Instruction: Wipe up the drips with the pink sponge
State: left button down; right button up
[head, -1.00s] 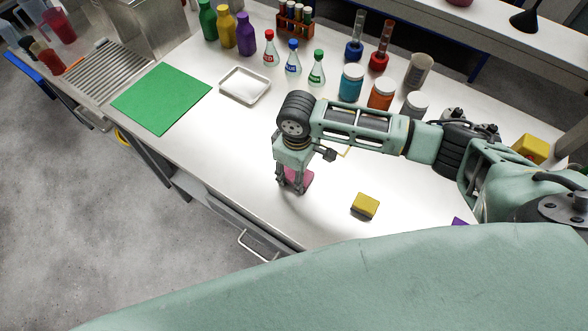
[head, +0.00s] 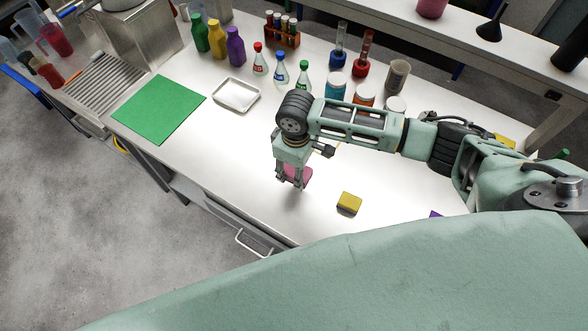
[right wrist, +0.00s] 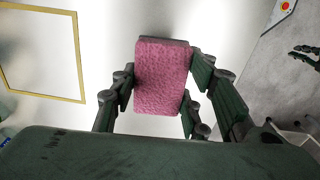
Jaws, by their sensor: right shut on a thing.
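My right gripper (head: 291,182) is shut on the pink sponge (head: 298,173), over the front part of the white table (head: 255,200). In the right wrist view the sponge (right wrist: 162,80) sits between the fingers, its broad pink face showing. It seems to be at or just above the tabletop; I cannot tell if it touches. I can make out no drips. A yellow square outline (right wrist: 83,60) lies on the table in the right wrist view, left of the sponge. A small dark gripper (right wrist: 305,55), seemingly my left one, shows at that view's right edge; its jaws are unclear.
A yellow sponge (head: 349,203) lies right of the gripper. A white tray (head: 236,95) and green mat (head: 158,109) lie farther left. Flasks (head: 280,72), jars (head: 335,90) and a tube rack (head: 282,35) stand behind my arm. The table's front edge is close.

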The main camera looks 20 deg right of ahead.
jog(key=shift+a+r+p, duration=0.1)
jog(key=shift+r+p, duration=0.75)
jog(key=shift+r, duration=0.25)
jog(key=shift+w, duration=0.1)
